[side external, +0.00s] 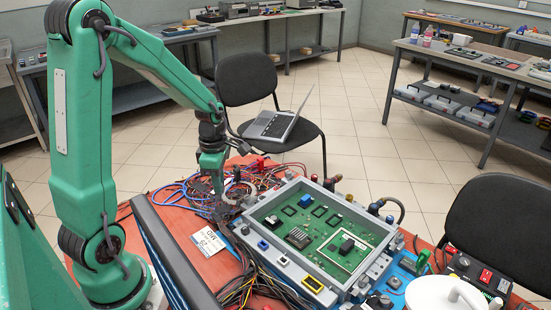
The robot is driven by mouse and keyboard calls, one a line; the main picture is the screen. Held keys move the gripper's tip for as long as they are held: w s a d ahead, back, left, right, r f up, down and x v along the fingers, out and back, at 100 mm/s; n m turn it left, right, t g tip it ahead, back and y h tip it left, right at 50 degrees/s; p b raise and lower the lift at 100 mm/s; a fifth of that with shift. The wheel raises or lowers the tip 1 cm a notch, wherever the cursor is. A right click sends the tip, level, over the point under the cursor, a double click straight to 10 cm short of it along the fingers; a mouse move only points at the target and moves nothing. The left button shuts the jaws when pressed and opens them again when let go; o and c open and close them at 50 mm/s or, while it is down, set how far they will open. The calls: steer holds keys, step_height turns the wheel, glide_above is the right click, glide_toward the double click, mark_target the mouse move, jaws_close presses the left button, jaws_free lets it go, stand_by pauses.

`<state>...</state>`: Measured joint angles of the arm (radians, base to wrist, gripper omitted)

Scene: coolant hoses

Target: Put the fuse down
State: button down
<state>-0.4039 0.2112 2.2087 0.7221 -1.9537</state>
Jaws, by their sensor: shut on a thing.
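My gripper (217,188) points down above the tangle of wires at the left of the grey housing. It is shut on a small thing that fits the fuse. The fuse is mostly hidden between the fingers and too small to make out its shape or colour. I cannot tell whether it touches the wires or the table below.
An open grey housing with a green circuit board (316,228) fills the middle of the red table (160,195). Red and blue wires (180,200) lie around my gripper. A white label card (208,241) lies left of the housing. A chair with a laptop (275,124) stands behind.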

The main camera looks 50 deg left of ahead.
glide_above(215, 202)
step_height(215, 202, down, 3)
steer(key=shift+r, duration=0.15)
steer(key=shift+f, duration=1.95)
steer(key=shift+f, duration=0.15)
steer(key=c, duration=1.4)
jaws_free()
step_height(215, 202, up, 12)
steer(key=shift+r, duration=0.15)
